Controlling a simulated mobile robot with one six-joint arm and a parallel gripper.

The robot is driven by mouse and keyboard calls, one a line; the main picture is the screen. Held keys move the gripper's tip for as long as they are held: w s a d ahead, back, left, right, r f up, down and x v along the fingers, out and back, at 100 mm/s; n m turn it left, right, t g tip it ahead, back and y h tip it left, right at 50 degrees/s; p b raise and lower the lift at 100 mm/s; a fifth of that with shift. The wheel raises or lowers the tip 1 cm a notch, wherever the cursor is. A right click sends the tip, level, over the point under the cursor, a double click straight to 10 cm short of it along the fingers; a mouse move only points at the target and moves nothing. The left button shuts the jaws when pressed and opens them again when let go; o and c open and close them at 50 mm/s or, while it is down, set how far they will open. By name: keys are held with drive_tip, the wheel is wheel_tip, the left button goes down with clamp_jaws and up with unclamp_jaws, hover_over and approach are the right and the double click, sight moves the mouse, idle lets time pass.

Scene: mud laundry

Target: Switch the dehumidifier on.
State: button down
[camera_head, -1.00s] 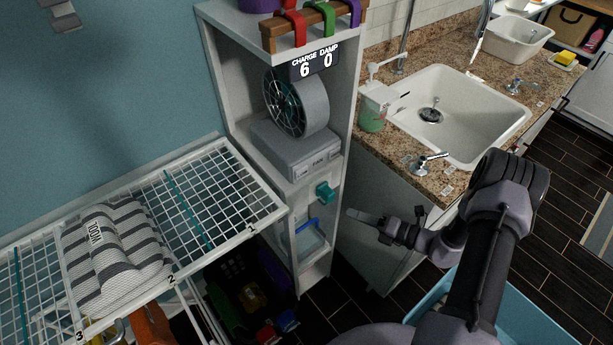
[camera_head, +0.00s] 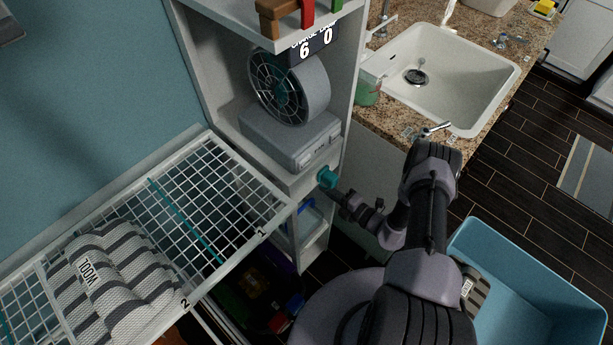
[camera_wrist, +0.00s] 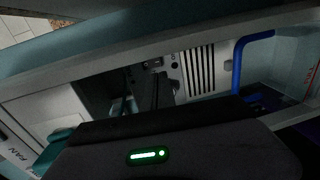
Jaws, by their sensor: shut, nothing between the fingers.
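The likely dehumidifier is a pale unit (camera_head: 305,218) in the shelf's lower bay, with a blue handle. The wrist view shows dark vent slats (camera_wrist: 201,70) and a blue bar (camera_wrist: 238,62) there; no dehumidifier label is readable. A teal knob (camera_head: 327,178) sticks out from the shelf's front edge, above that bay. My gripper (camera_head: 337,193) is shut and empty, its tip just below and right of the knob. I cannot tell whether they touch. In the wrist view, a teal part (camera_wrist: 58,146) shows at lower left, near the box marked FAN (camera_wrist: 18,155).
A round fan (camera_head: 288,88) stands on a grey box (camera_head: 290,135) under a display (camera_head: 318,48) reading 6 and 0. A wire rack (camera_head: 205,190) with striped wool cloth (camera_head: 105,285) is at left. The sink counter (camera_head: 385,125) and blue tub (camera_head: 540,275) are at right.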

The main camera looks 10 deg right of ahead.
drive_tip(key=b+x, duration=0.2)
drive_tip(key=x, duration=0.7)
drive_tip(key=s+d+f, duration=0.2)
drive_tip(key=s+d, duration=0.5)
drive_tip(key=s, duration=0.4)
drive_tip(key=shift+d, duration=0.3)
drive_tip(key=shift+s+r, duration=0.1)
